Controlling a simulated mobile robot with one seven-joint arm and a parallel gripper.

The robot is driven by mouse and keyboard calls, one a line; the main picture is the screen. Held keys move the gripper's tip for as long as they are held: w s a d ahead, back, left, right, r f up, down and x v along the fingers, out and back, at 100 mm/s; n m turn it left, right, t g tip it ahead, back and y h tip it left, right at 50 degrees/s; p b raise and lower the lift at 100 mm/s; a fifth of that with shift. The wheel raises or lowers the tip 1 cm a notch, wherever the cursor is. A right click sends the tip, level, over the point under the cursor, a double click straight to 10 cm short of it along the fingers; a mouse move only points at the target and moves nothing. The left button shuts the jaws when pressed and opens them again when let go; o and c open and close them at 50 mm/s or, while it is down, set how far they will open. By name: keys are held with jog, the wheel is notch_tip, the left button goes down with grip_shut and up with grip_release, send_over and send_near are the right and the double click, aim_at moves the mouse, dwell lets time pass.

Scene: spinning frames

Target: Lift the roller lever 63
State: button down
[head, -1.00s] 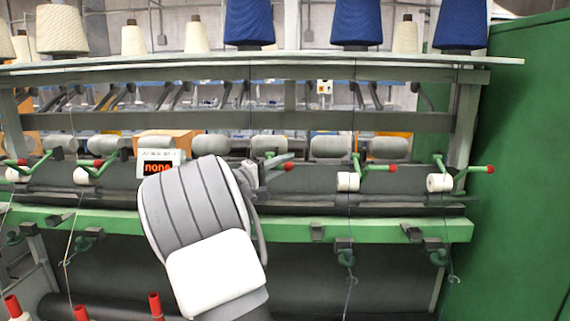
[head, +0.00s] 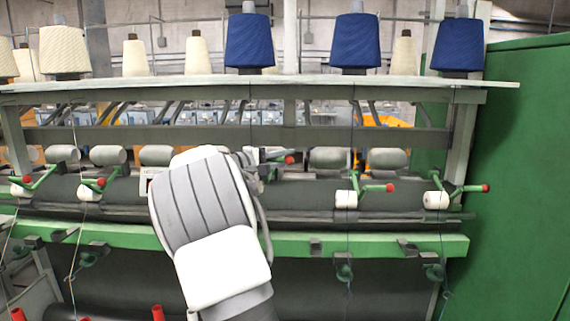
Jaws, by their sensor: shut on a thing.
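My arm covers the middle of the frame in the head view. My gripper (head: 268,164) is at its far end, partly hidden behind the arm, in front of the machine. It is shut on a roller lever, whose red tip (head: 289,160) sticks out to the right of the jaws. The rest of this lever and its roller are mostly hidden. The held lever's tip stands higher than those of its neighbours. No number can be read on it.
Similar green levers with red tips and white rollers sit to the right (head: 375,188) and left (head: 92,185). Grey bobbins (head: 388,159) line up behind. A green rail (head: 350,243) runs below, and yarn cones (head: 355,42) stand above. A green cabinet (head: 520,180) closes the right side.

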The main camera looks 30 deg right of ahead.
jog(key=w+d+r+p, duration=0.2)
jog(key=w+r, duration=0.2)
jog(key=shift+d+r, duration=0.15)
jog(key=shift+d, duration=0.25)
dwell(0.5)
